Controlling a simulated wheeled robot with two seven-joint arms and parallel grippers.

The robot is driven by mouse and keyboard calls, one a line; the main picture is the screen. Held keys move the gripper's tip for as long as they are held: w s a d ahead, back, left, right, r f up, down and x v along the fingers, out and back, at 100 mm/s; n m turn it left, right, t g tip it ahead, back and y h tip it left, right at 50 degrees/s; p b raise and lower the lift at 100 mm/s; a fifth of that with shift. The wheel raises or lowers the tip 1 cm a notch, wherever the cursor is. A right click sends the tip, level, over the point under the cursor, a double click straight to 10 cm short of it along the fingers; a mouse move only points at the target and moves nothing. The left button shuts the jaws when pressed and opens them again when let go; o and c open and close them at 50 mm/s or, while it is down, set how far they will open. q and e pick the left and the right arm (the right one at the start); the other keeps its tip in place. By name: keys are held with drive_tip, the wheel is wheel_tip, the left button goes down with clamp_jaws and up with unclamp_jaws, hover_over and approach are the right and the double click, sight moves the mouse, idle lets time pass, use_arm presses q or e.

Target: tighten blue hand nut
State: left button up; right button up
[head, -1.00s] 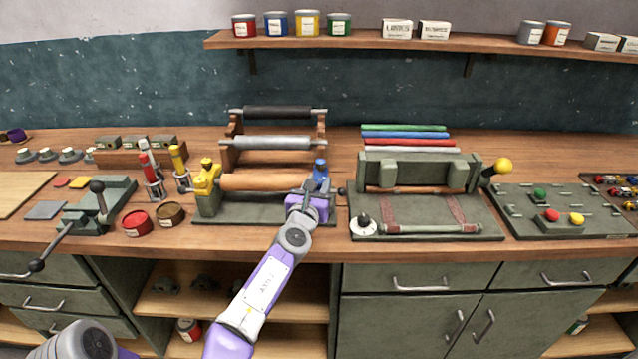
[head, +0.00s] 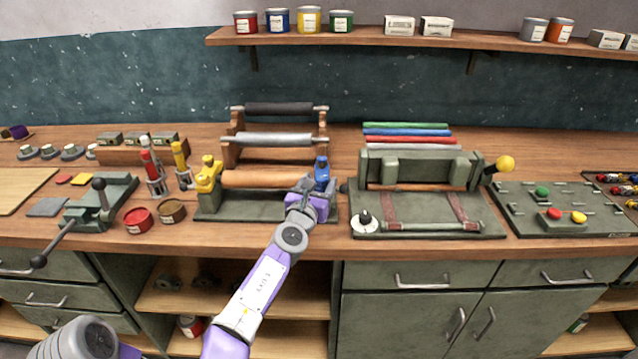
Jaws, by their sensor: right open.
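The blue hand nut (head: 321,162) sits on top of the blue bracket (head: 322,177) at the right end of the roller stand. A copper-brown roller (head: 267,179) lies between this bracket and the yellow bracket (head: 208,181) at the left end. My right gripper (head: 306,186) is open, just in front of and left of the blue bracket, a little below the nut. Its fingers overlap the bracket's lower left side in the picture, and I cannot tell whether they touch it. My left gripper is not in view; part of my own arm shows at the bottom left.
A rack with a dark roller (head: 278,108) and a grey roller (head: 273,139) stands behind. A press (head: 420,169) with a yellow-knobbed lever stands to the right. Red (head: 138,219) and brown (head: 171,210) tins stand to the left. Bench space in front is narrow.

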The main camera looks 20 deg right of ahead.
drive_tip(key=v, duration=0.7)
